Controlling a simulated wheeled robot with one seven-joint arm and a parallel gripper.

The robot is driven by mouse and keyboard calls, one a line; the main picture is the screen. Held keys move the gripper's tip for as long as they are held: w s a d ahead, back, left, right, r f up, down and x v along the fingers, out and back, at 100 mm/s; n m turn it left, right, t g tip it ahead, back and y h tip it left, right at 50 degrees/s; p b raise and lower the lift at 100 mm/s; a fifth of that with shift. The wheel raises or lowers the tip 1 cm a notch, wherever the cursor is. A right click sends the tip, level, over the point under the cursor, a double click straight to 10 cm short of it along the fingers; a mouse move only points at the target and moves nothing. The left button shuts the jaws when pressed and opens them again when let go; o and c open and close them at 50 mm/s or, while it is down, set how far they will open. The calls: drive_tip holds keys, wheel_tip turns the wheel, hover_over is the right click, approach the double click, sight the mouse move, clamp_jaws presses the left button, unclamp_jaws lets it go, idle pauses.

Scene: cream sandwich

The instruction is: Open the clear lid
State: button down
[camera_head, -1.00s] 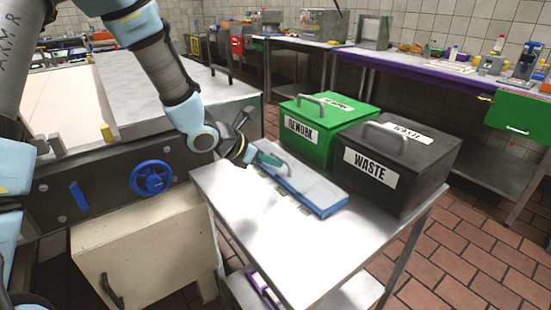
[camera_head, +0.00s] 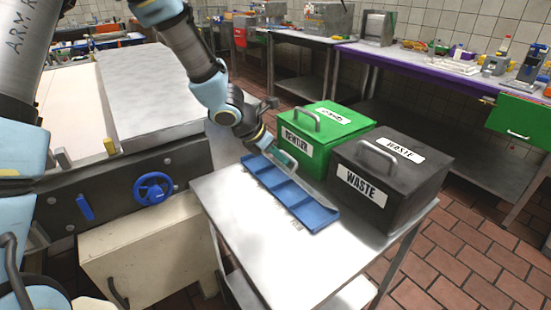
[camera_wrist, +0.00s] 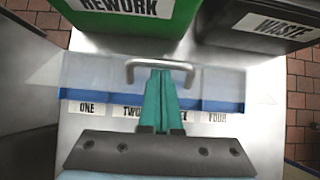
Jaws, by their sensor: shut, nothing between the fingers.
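The blue tray (camera_head: 318,222) lies on the metal table, and its row of blue compartments shows plainly in the head view. In the wrist view, the clear lid (camera_wrist: 222,82) is a see-through panel across the tray, with a silver bar handle (camera_wrist: 131,70). The lid is hard to make out in the head view and seems raised at the tray's far side; its exact angle is unclear. My gripper (camera_head: 285,158) is shut and empty at the far side of the tray. Its teal fingers (camera_wrist: 161,75) have their tips at the handle, with no clear grasp on it.
A green REWORK bin (camera_head: 328,150) and a black WASTE bin (camera_head: 418,185) stand close behind the tray. The table's front (camera_head: 255,235) is bare. Labels ONE to FOUR (camera_wrist: 87,108) run along the tray. A machine with a blue handwheel (camera_head: 153,188) stands at left.

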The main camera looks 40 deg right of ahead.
drive_tip(key=d, duration=0.1)
drive_tip(key=d+r+p, duration=0.1)
drive_tip(key=d, duration=0.1)
drive_tip(key=shift+s+d+r, duration=0.1)
drive_tip(key=shift+d+r, duration=0.2)
drive_tip(key=shift+r, duration=0.1)
drive_tip(key=shift+d+p, duration=0.7)
drive_tip(key=shift+d, duration=0.35)
drive_tip(key=shift+r, duration=0.1)
